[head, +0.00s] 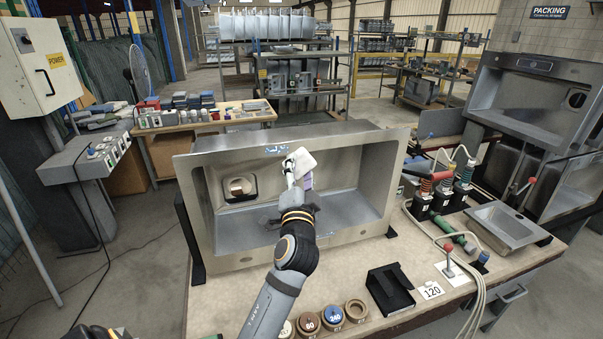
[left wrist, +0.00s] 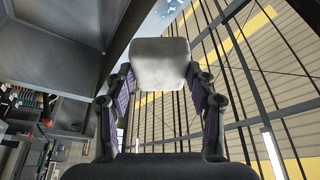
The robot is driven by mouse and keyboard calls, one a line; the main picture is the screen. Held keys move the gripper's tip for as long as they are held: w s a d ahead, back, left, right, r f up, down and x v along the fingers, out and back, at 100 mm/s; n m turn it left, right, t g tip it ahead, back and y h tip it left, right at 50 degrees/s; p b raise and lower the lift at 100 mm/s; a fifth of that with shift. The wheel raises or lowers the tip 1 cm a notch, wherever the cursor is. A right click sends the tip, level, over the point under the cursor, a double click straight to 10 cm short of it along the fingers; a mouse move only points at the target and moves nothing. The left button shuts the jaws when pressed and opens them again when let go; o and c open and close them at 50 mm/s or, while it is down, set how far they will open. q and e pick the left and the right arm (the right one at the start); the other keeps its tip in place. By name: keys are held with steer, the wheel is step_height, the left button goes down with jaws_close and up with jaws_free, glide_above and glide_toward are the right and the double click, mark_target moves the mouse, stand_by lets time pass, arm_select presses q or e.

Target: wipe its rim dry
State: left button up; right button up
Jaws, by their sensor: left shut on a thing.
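A steel sink (head: 219,257) stands on its side in black supports on the bench, its bowl facing me. A pale blue wet-looking patch (head: 277,149) lies on its upper rim; blue spots also show at the top of the left wrist view (left wrist: 174,6). My left gripper (head: 294,171) is in front of the sink's opening, shut on a white pad (head: 302,161). The pad is close below and right of the blue patch; I cannot tell whether it touches the steel. In the left wrist view the pad (left wrist: 160,62) sits between both fingers. My right gripper is not in view.

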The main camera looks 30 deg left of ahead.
arm_select(q)
steer(key=shift+w+d, duration=0.1)
steer(key=shift+w, duration=0.25)
steer(key=w+a, duration=0.2)
steer(key=a, duration=0.1)
steer(key=w+a, duration=0.1)
steer(key=shift+w+a, duration=0.1)
steer(key=shift+a, duration=0.3)
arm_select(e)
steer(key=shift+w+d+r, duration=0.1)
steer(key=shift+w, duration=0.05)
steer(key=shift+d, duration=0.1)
arm_select(q)
steer(key=shift+w+a, duration=0.65)
steer(key=shift+a, duration=0.05)
steer(key=shift+s+a+b, duration=0.3)
steer(key=shift+s+a, duration=0.9)
steer(key=shift+s, duration=0.3)
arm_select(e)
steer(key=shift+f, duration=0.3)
